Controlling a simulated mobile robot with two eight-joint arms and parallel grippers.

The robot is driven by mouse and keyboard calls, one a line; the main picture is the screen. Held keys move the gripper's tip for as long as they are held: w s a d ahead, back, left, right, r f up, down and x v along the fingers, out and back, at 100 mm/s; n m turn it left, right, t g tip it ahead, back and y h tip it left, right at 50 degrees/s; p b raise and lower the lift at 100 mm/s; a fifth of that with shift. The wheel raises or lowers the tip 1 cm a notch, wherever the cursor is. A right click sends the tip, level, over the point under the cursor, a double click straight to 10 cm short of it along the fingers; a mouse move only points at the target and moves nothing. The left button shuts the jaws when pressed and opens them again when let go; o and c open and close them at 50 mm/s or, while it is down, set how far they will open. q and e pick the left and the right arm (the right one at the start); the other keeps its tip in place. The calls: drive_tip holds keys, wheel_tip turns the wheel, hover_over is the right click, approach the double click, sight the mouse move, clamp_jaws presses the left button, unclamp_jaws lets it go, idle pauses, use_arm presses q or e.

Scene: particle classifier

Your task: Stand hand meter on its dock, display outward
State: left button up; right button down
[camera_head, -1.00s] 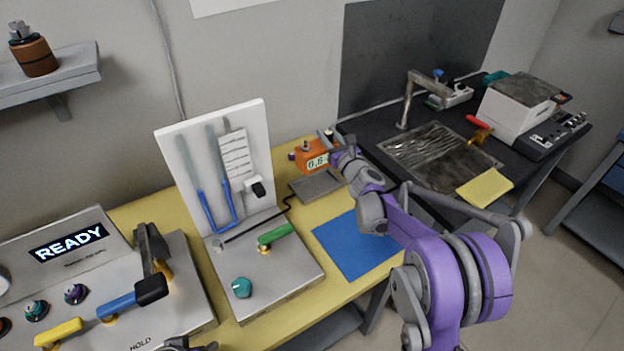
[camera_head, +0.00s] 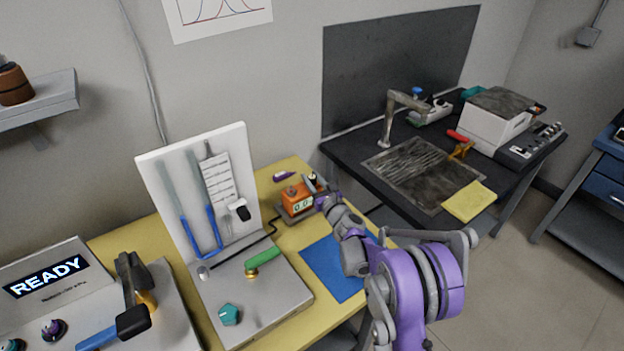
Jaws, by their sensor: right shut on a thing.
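The hand meter (camera_head: 295,201) is a small orange box with a lit display facing the front of the table. It is upright, or nearly so. My right gripper (camera_head: 315,187) is shut on it from the right side. The meter is at the grey dock (camera_head: 284,217), which is mostly hidden behind the meter and my gripper. I cannot tell whether the meter's base touches the dock. My left gripper is out of view.
A white upright board (camera_head: 155,178) with blue-handled tools and a plate with a green lever (camera_head: 264,256) stand left of the dock. A blue mat (camera_head: 322,268) lies in front. A small purple item (camera_head: 283,175) lies behind the meter. A dark sink bench (camera_head: 375,178) is at right.

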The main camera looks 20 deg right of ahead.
drive_tip(key=c, duration=0.6)
unclamp_jaws()
drive_tip(key=shift+f, duration=0.1)
